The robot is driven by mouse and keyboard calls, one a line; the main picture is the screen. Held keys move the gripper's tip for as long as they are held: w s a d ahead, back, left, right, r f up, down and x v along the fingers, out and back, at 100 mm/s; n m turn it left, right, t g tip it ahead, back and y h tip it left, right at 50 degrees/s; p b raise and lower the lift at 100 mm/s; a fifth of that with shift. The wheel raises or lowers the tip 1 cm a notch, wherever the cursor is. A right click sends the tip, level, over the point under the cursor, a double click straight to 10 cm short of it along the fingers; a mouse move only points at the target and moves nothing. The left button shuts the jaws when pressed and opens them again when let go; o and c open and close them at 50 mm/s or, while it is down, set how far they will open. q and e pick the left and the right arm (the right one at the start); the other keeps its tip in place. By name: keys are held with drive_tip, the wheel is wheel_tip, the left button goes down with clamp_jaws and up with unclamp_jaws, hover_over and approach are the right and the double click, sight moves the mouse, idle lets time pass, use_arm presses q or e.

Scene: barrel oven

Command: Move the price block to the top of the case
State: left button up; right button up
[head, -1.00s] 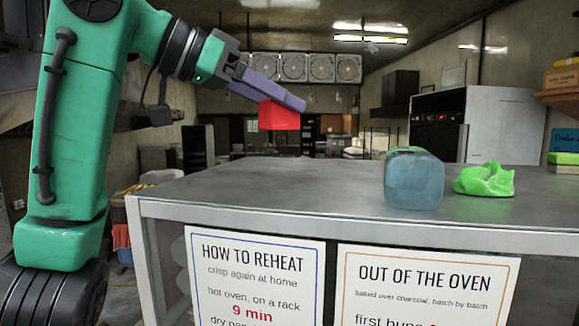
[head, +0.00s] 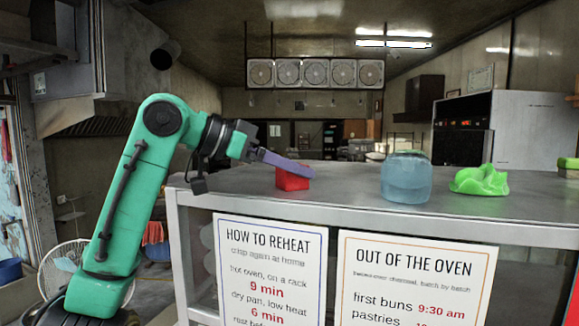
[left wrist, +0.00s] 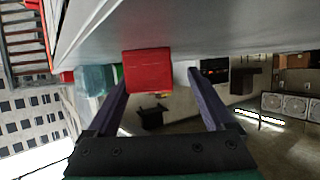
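The price block is a red block (head: 292,178) on the grey top of the case (head: 340,185), near its left end. It also shows in the left wrist view (left wrist: 148,70), where it meets the case top (left wrist: 220,25). My left gripper (head: 290,166) has its purple fingers at the block. In the left wrist view its fingers (left wrist: 158,85) stand apart with the block between their tips. A clear gap shows on the right side of the block; the left finger is close to it, and contact cannot be told. My right gripper is not in view.
A blue translucent jar (head: 406,178) and a crumpled green item (head: 479,180) stand on the case top to the right of the block. Two paper signs hang on the case front. The top between block and jar is clear.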

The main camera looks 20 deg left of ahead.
use_arm(q)
drive_tip(key=shift+r, duration=0.15)
drive_tip(key=shift+s+a+r, duration=0.1)
drive_tip(key=shift+s, duration=0.25)
drive_tip(key=b+v, duration=0.3)
drive_tip(key=v, duration=0.8)
drive_tip(key=shift+a+r, duration=0.1)
drive_tip(key=shift+r, duration=0.05)
drive_tip(key=shift+s, duration=0.1)
